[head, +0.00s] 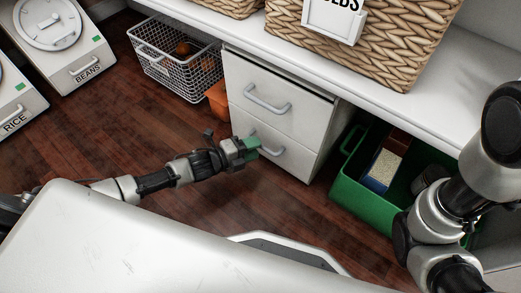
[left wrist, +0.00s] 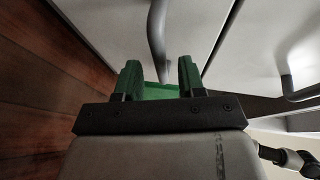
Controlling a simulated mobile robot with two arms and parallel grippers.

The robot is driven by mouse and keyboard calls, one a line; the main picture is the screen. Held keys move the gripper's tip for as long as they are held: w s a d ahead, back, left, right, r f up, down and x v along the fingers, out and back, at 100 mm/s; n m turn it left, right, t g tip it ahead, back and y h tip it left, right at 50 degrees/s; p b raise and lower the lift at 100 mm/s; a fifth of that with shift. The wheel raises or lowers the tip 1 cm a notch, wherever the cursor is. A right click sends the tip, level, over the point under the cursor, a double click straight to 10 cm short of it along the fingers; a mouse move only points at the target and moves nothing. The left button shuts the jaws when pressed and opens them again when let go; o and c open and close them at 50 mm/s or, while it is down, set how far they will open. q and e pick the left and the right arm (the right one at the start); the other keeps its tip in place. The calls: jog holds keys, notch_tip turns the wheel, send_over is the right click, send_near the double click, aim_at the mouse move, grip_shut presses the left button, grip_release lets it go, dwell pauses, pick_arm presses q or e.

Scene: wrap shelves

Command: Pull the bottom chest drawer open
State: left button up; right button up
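The white chest has a top drawer (head: 280,103) and a bottom drawer (head: 290,152), each with a grey bar handle. Both drawers look shut in the head view. My left gripper (head: 250,147) is at the bottom drawer's handle (head: 268,147), its green fingertips covering part of it. In the left wrist view, my left gripper's fingers (left wrist: 160,78) are spread apart. The bottom handle (left wrist: 156,35) runs down toward the gap between them; whether it touches a finger I cannot tell. The top drawer's handle (left wrist: 300,92) shows at the right. My right gripper is not visible.
A wire basket (head: 178,62) and an orange pot (head: 218,100) stand left of the chest. A green crate (head: 360,192) with boxes stands right of it. A white counter (head: 420,85) with wicker baskets is above. Wooden floor (head: 110,130) lies clear in front.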

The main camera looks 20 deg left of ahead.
pick_arm(q)
jog(key=shift+b+x, duration=0.55)
jog(key=shift+x, duration=0.9)
jog(key=shift+c, duration=0.4)
grip_shut()
